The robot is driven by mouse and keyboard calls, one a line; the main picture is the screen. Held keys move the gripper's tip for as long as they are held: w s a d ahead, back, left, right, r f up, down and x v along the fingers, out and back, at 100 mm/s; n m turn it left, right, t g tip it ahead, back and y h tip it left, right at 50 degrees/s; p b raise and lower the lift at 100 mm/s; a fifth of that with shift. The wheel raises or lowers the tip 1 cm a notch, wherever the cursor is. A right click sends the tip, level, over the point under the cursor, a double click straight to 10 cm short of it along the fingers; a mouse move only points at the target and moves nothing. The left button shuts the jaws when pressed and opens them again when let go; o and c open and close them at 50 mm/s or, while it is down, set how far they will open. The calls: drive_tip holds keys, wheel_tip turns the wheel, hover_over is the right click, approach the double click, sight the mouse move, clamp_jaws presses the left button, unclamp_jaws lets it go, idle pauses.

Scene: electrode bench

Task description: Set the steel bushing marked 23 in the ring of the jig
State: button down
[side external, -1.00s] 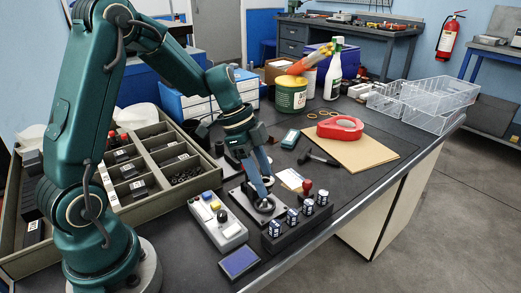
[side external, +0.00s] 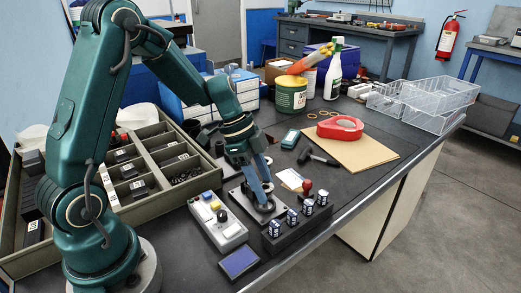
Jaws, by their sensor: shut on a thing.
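My gripper (side external: 266,206) points down over the jig (side external: 243,200), a dark plate with a round ring, near the front edge of the bench. Its jaws are shut on a small piece at the ring, taken to be the steel bushing. The fingers mostly hide this piece. I cannot read its mark, nor tell whether it sits inside the ring or just above it. Several bushings with white and blue labels stand in a black rack (side external: 283,239) just right of the jig; their numbers are too small to read.
A grey control box (side external: 231,233) with buttons stands left of the jig, with a blue pad (side external: 239,262) in front. A red-handled stamp (side external: 306,187) stands behind the rack. A compartmented tray (side external: 150,215) is at left.

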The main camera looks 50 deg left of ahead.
drive_tip(key=shift+f, duration=1.15)
drive_tip(key=shift+c, duration=1.6)
unclamp_jaws()
drive_tip(key=shift+v, duration=2.6)
drive_tip(key=shift+w, duration=0.1)
drive_tip(key=shift+r, duration=2.5)
